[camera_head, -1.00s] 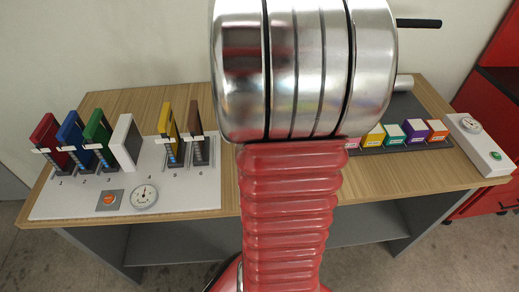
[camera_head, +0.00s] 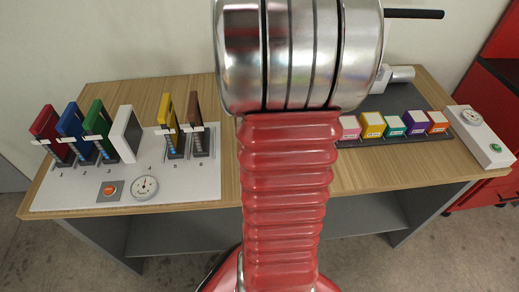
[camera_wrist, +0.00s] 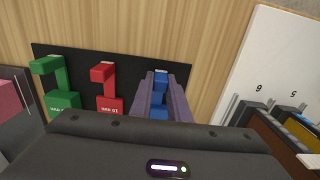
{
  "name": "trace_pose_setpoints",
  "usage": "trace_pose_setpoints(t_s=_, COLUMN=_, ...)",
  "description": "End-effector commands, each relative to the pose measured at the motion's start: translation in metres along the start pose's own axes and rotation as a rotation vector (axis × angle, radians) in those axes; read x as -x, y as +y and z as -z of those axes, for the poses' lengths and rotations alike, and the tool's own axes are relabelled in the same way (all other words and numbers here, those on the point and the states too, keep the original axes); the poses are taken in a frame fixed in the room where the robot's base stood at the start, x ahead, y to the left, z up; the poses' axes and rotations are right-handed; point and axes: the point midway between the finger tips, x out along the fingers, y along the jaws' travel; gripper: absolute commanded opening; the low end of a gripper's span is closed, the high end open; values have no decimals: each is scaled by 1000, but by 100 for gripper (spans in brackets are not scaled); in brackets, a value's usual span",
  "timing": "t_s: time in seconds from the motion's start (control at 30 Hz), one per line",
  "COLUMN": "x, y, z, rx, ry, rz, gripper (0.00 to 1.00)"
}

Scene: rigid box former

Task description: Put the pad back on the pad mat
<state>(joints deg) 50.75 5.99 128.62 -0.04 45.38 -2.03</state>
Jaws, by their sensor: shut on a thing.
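My gripper (camera_wrist: 160,97) shows in the wrist view as two grey-purple fingers. It is shut on a blue piece (camera_wrist: 158,109), which I take to be the pad. The fingers hide much of it. A black mat (camera_wrist: 131,80) lies on the wood around it. A green piece (camera_wrist: 60,82) and a red piece (camera_wrist: 107,90) of similar form stand on this mat to the left of the blue one. I cannot tell whether the blue piece touches the mat. My arm hides this part of the table in the head view.
A white board (camera_head: 187,193) with several coloured numbered plates stands at the table's left; its edge (camera_wrist: 262,62) shows right of my gripper in the wrist view. Small coloured boxes sit in a dark rack (camera_head: 382,141) on the right. A white scale-like unit (camera_head: 484,143) stands at the right edge.

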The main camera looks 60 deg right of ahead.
Motion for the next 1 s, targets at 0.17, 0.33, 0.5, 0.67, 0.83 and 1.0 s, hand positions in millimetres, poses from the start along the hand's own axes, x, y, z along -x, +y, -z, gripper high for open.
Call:
trace_pose_setpoints(t_s=0.17, x=-2, y=0, z=0, rx=0, ry=1, rz=0, gripper=18)
trace_pose_setpoints(t_s=0.33, x=-2, y=0, z=0, rx=0, ry=0, rz=0, gripper=29)
trace_pose_setpoints(t_s=0.5, x=-2, y=0, z=0, rx=0, ry=0, rz=0, gripper=37)
trace_pose_setpoints(t_s=0.67, x=-2, y=0, z=0, rx=0, ry=0, rz=0, gripper=37)
trace_pose_setpoints(t_s=0.83, x=4, y=0, z=0, rx=0, ry=1, rz=0, gripper=37)
trace_pose_setpoints(t_s=1.0, x=22, y=0, z=1, rx=0, ry=4, rz=0, gripper=37)
